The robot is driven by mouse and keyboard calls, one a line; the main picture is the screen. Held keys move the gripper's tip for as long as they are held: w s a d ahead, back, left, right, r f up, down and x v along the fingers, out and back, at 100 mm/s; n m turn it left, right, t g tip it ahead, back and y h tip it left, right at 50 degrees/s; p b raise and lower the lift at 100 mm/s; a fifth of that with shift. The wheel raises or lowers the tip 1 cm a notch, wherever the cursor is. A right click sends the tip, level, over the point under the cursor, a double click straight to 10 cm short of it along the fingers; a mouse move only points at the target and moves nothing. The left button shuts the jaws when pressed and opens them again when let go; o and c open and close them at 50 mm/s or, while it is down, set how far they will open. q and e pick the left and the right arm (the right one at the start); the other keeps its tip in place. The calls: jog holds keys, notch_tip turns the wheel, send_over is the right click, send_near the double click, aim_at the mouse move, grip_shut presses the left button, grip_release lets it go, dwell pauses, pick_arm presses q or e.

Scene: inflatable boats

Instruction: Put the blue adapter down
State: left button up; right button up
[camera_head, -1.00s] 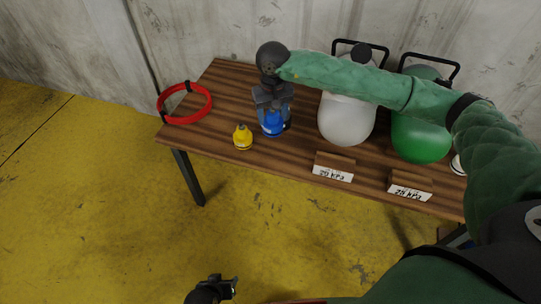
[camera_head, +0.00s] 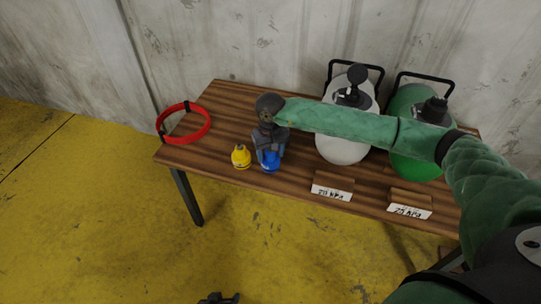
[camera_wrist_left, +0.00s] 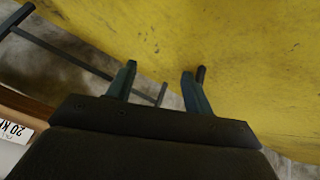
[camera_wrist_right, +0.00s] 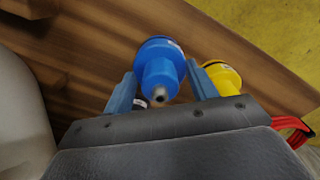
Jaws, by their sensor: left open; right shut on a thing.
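The blue adapter (camera_head: 269,167) is near the front edge of the wooden table, just right of the yellow adapter (camera_head: 241,157). My right gripper (camera_head: 268,150) is above it and shut on it. In the right wrist view the blue adapter (camera_wrist_right: 160,66) sits between the two fingers, with the yellow adapter (camera_wrist_right: 222,78) close beside the right finger. I cannot tell whether the blue adapter's base touches the table. My left gripper (camera_head: 219,299) shows only at the bottom edge of the head view. In the left wrist view its fingers (camera_wrist_left: 158,88) are apart and empty.
The wooden table (camera_head: 225,110) also holds a red ring-shaped hose (camera_head: 207,121) at left and white (camera_head: 342,148) and green (camera_head: 408,163) tanks at right. Two label blocks (camera_head: 333,187) (camera_head: 410,205) stand along its front edge. Bare tabletop lies behind the adapters.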

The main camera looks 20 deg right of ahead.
jog(key=shift+f, duration=0.9)
pick_arm(q)
jog(key=shift+r, duration=0.7)
pick_arm(e)
jog(key=shift+f, duration=0.1)
jog(key=o, duration=1)
pick_arm(q)
jog(key=shift+f, duration=0.75)
pick_arm(e)
jog(key=shift+o, duration=0.2)
